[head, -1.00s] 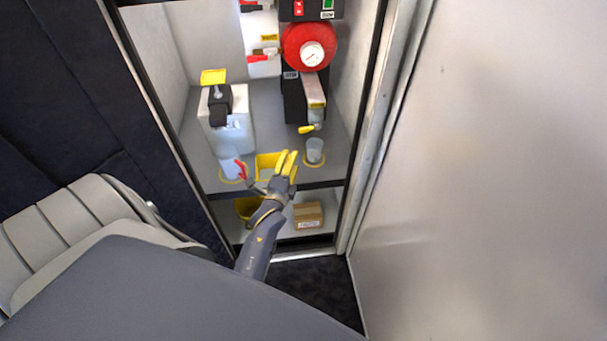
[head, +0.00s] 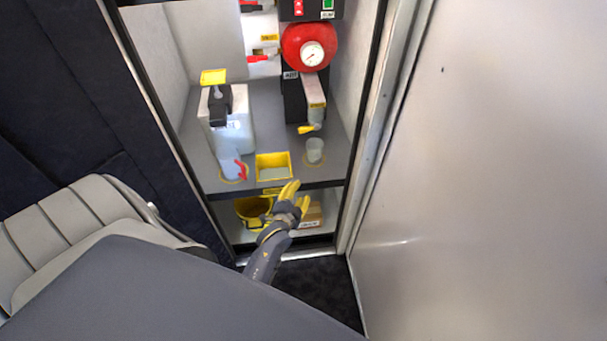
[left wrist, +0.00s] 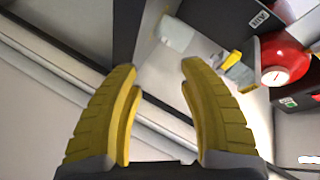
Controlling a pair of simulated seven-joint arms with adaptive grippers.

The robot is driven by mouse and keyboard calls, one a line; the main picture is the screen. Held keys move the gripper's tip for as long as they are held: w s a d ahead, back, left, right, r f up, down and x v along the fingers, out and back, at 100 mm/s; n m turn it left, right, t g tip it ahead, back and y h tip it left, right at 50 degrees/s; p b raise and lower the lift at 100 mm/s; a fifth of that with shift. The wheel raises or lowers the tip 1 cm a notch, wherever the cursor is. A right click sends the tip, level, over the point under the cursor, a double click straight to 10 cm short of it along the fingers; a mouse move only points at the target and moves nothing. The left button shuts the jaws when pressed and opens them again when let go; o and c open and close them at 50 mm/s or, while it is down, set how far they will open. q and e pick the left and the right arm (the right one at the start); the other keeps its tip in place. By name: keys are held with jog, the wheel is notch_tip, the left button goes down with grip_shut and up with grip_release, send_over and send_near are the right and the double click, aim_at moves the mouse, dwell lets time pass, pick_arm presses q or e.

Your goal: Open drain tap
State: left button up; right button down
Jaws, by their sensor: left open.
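A tap with a yellow lever (head: 307,129) hangs under the grey outlet below the red round vessel (head: 309,46). The yellow lever also shows in the left wrist view (left wrist: 232,60). A clear cup (head: 314,151) stands below it on the shelf. A second tap with a red handle (head: 241,169) is at a clear cup (head: 230,164) in front of the white canister (head: 226,120). I cannot tell which is the drain tap. My left gripper (head: 291,194) is open and empty, in front of the shelf edge, below and apart from both taps. My right gripper is out of view.
A yellow tray (head: 273,167) sits between the cups. A yellow bucket (head: 252,209) and a cardboard box (head: 315,216) stand on the lower shelf. The cabinet's metal frame and a silver panel (head: 480,170) bound the right side. A grey seat (head: 70,225) is at left.

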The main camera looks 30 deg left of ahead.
pick_arm(q)
jog(key=s+d+f+n+g+h, duration=0.1)
jog(key=s+d+f, duration=0.2)
jog(key=f, duration=0.4)
jog(key=s+d+f+n+g+h, duration=0.1)
jog(key=s+d+f+g, duration=0.1)
jog(key=f, duration=0.6)
jog(key=shift+s+d+f+n, duration=0.2)
jog(key=shift+s+d+n, duration=0.2)
jog(key=shift+d, duration=0.15)
jog(key=shift+o, duration=0.2)
